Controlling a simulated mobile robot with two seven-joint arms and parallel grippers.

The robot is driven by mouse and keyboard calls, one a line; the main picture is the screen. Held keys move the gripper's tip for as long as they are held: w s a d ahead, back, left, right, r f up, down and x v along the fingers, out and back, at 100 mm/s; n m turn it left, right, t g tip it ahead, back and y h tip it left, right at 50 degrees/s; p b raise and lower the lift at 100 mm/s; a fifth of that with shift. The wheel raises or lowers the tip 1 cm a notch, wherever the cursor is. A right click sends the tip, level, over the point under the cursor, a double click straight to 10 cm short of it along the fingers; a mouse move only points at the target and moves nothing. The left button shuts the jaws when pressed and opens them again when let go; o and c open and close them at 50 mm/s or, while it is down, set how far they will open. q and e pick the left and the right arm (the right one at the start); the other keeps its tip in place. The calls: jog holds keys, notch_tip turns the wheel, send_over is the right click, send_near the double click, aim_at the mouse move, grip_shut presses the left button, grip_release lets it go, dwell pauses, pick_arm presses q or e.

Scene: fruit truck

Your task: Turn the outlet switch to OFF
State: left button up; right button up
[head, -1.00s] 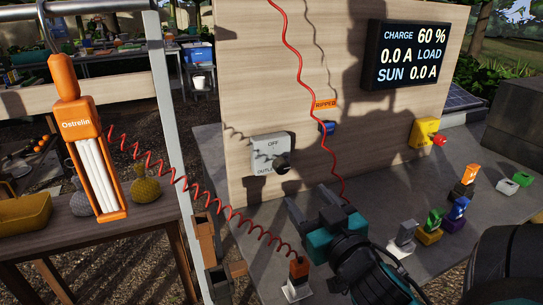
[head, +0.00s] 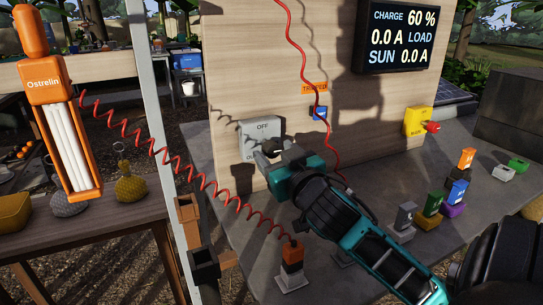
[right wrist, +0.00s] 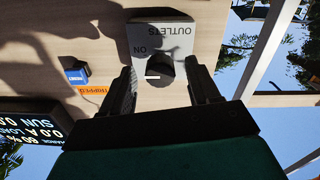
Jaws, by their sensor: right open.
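The outlet switch is a light grey box (head: 252,133) on the wooden panel, with OFF readable at its top in the head view. Its round black knob (head: 272,146) is partly hidden by my gripper there. In the right wrist view the box (right wrist: 178,40) is upside down, with OUTLETS and ON readable; a pale mark shows on the knob (right wrist: 165,64). My right gripper (head: 274,158) is open in front of the switch. In the right wrist view its fingers (right wrist: 162,80) stand either side of the knob; I cannot tell whether they touch it. My left gripper is not in view.
A red coiled cable runs across the head view to an orange-and-white plug (head: 292,262). A blue switch (head: 319,112) under a TRIPPED label and a yellow box with a red knob (head: 418,121) are on the panel. Several coloured blocks stand at right on the grey bench (head: 330,280).

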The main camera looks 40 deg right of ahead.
jog(key=shift+x, duration=1.25)
jog(key=c, duration=1)
